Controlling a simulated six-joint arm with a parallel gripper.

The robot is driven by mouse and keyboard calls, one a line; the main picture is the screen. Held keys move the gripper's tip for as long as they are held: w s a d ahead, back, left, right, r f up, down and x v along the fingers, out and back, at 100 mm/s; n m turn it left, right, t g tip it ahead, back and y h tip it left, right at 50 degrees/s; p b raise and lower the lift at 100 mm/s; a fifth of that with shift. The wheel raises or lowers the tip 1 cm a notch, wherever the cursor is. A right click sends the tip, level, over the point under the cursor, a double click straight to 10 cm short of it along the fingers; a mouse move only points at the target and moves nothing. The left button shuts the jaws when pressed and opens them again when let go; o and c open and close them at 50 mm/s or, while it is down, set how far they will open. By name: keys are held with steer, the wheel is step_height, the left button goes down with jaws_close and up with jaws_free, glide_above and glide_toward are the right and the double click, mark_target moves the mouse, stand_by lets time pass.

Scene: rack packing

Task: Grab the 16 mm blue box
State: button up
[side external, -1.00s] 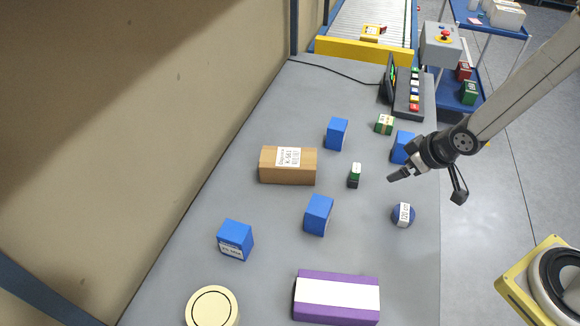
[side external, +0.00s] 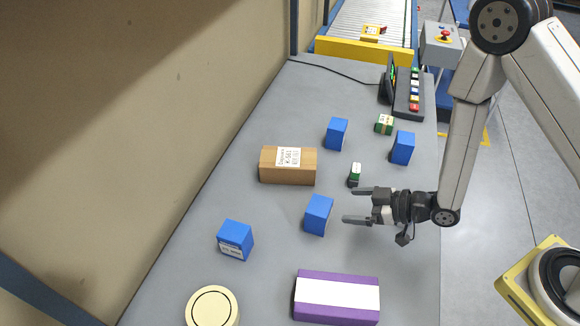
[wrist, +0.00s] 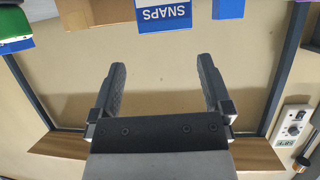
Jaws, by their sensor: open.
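Several blue boxes stand on the grey table; I cannot read which one is 16 mm. One blue box (side external: 318,215) is in the middle, just left of my gripper (side external: 350,205). Another blue box (side external: 235,239) with a white label is farther left. Two more blue boxes stand farther back, one at centre (side external: 336,133) and one at right (side external: 403,147). My gripper is open and empty, its fingers pointing left, apart from the boxes. In the wrist view my gripper (wrist: 162,82) shows nothing between the fingers; a blue box (wrist: 164,22) labelled SNAPS is beyond them.
A brown carton (side external: 287,168) and a small green-and-black item (side external: 354,174) are behind the gripper. A purple-and-white box (side external: 337,297) and a cream round object (side external: 212,306) are in front. A green-and-white box (side external: 384,124) stands farther back. A wall borders the left.

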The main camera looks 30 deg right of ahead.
mark_target(322, 206)
steer(key=shift+s+a+y, duration=0.15)
steer(key=shift+y, duration=0.15)
steer(key=shift+a+f, duration=0.1)
steer(key=shift+x, duration=1.25)
steer(key=shift+x, duration=2.55)
steer(key=c, duration=1.1)
